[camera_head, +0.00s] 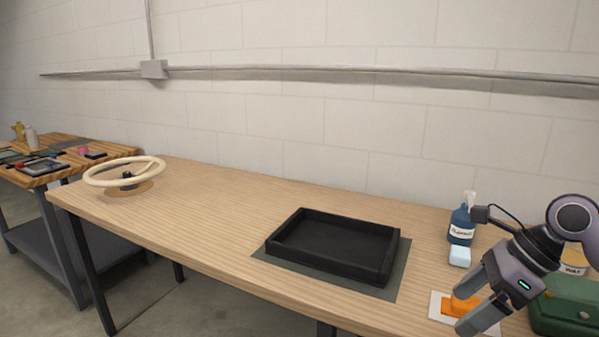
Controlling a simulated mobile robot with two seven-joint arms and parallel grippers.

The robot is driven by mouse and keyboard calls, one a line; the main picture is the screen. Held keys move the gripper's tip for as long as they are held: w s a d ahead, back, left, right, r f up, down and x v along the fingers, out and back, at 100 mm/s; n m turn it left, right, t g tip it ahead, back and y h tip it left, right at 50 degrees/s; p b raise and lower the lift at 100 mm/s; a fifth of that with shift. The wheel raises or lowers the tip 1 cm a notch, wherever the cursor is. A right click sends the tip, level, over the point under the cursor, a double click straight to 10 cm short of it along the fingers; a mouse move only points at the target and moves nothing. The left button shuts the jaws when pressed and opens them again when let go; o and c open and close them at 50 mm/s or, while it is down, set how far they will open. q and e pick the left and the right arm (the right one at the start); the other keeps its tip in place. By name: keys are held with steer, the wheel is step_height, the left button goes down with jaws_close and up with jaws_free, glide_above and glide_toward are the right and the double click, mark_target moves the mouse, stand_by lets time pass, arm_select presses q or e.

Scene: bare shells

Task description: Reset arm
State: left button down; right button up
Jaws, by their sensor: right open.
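My right gripper (468,300) comes in from the right and hangs over the right end of the wooden table (210,215). Its two grey fingers are apart. Behind and partly between the fingers is an orange object (460,304) on a white square; whether the fingers touch it cannot be told. My left gripper is not in view.
A black tray (385,270) lies empty on a grey mat (400,285). A blue bottle (461,225), a pale block (460,257), and a green case (565,305) crowd the right end. A cream steering wheel (95,181) stands far left.

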steer(key=s+a+f+m+t+y+p, duration=0.1)
steer(key=s+a+m+y, duration=0.1)
steer(key=a+m+y, duration=0.85)
step_height(320, 180, down, 13)
steer(key=m+t+h+p, duration=0.1)
steer(key=m+t+h, duration=1.1)
steer(key=m, duration=1.3)
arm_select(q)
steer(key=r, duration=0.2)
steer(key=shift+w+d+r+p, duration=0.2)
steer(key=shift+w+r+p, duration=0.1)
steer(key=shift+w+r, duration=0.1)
arm_select(e)
steer(key=s+d+f+m+g+h, duration=0.1)
steer(key=s+f+m+g, duration=0.3)
steer(key=s+f+m, duration=0.6)
steer(key=s+f+h, duration=0.1)
steer(key=s+f, duration=0.2)
steer(key=f, duration=0.1)
steer(key=shift+g, duration=0.3)
steer(key=shift+s, duration=0.1)
